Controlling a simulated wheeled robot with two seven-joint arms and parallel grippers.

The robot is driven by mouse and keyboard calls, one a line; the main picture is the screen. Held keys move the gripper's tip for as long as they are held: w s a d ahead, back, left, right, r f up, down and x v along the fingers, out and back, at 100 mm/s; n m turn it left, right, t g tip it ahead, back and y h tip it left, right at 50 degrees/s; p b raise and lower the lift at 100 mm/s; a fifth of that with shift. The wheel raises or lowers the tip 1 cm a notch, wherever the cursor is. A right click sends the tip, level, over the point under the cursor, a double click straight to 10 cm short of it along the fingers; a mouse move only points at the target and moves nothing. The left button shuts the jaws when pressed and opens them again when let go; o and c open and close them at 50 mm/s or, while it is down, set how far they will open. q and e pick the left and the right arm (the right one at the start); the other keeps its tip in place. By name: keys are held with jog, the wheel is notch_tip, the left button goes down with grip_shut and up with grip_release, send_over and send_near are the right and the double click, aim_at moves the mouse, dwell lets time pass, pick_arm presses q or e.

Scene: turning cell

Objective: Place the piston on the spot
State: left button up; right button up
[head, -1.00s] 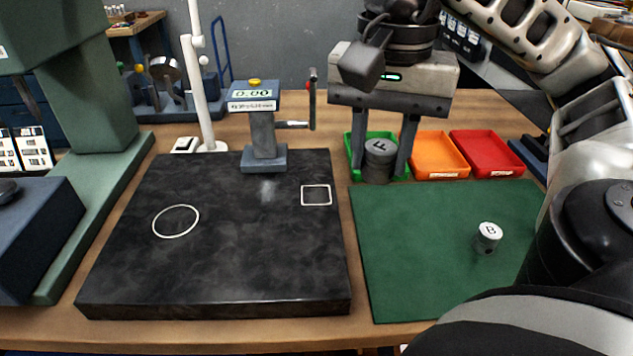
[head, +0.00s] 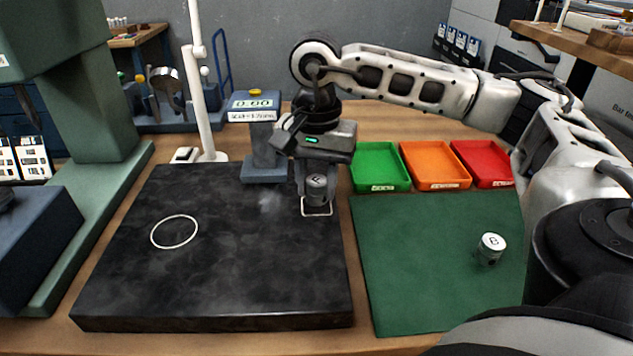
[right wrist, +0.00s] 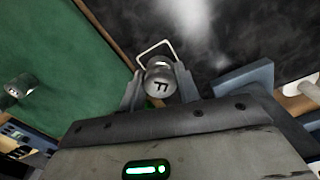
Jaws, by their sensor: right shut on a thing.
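My right gripper (head: 316,190) is shut on a grey piston marked F (head: 317,187), its fingers on either side. In the right wrist view the piston (right wrist: 160,84) shows between the fingers. It is at the white square outline (head: 316,214) on the black plate (head: 240,270) and covers part of it; the outline's corner (right wrist: 150,45) shows beyond it in the wrist view. I cannot tell whether the piston touches the plate. A white circle outline (head: 174,246) lies empty on the plate's left. A second piston, marked B (head: 490,249), stands on the green mat (head: 420,270). My left gripper is not in view.
A gauge stand with a display (head: 254,107) stands at the plate's back edge, close left of my right gripper. Green (head: 380,187), orange (head: 436,186) and red (head: 484,184) trays stand behind the mat. A white post (head: 201,90) rises behind the plate.

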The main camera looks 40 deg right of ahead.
aim_at(316, 181)
jog(key=shift+f, duration=0.45)
jog(key=shift+f, duration=0.15)
jog(key=o, duration=1)
notch_tip(316, 181, up, 12)
jog(key=shift+r+p, duration=0.15)
jog(key=shift+p, duration=0.35)
